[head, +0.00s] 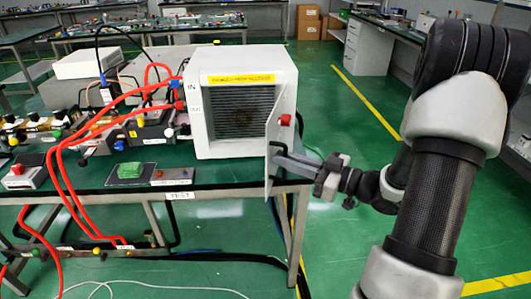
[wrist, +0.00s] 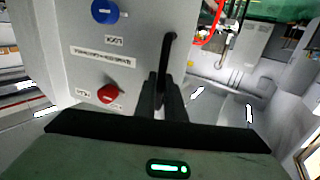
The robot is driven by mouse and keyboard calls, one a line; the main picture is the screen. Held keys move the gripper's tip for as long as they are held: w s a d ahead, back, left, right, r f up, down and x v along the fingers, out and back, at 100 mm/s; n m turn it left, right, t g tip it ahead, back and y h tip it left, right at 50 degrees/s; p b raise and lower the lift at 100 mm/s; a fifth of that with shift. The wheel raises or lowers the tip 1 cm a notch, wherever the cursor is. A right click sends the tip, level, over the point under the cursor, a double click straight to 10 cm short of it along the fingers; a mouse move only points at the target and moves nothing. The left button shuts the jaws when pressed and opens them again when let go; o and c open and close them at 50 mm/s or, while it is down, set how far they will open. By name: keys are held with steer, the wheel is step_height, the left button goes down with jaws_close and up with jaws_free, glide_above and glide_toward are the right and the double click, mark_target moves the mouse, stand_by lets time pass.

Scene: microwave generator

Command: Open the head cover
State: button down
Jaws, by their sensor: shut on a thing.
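The head cover (head: 272,148) is a light grey panel at the right front edge of the white box-shaped generator (head: 230,140). It stands swung out from the box, nearly edge-on in the head view, and the dark ribbed front of the box is exposed. In the wrist view the cover's face (wrist: 75,30) carries a blue knob (wrist: 105,11), a red knob (wrist: 108,93) and a black bar handle (wrist: 168,50). My gripper (wrist: 166,98) is shut on this handle. In the head view my gripper (head: 290,163) reaches the cover from the right; the handle is hard to make out there.
Open green floor (head: 335,235) lies right of the bench. Cardboard boxes (head: 308,22) and a white cabinet (head: 366,47) stand farther back.

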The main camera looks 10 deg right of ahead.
steer(key=shift+s+d+r+p, duration=0.1)
steer(key=shift+s+d+p, duration=0.1)
steer(key=shift+d, duration=0.85)
steer(key=shift+s+d+r+p, duration=0.1)
steer(key=shift+d+p, duration=0.05)
steer(key=shift+d, duration=0.85)
steer(key=c, duration=2.1)
jaws_free()
steer(key=shift+w+f, duration=0.1)
steer(key=shift+a, duration=0.1)
steer(key=p+v, duration=0.1)
steer(key=v, duration=1.6)
steer(key=shift+p, duration=0.3)
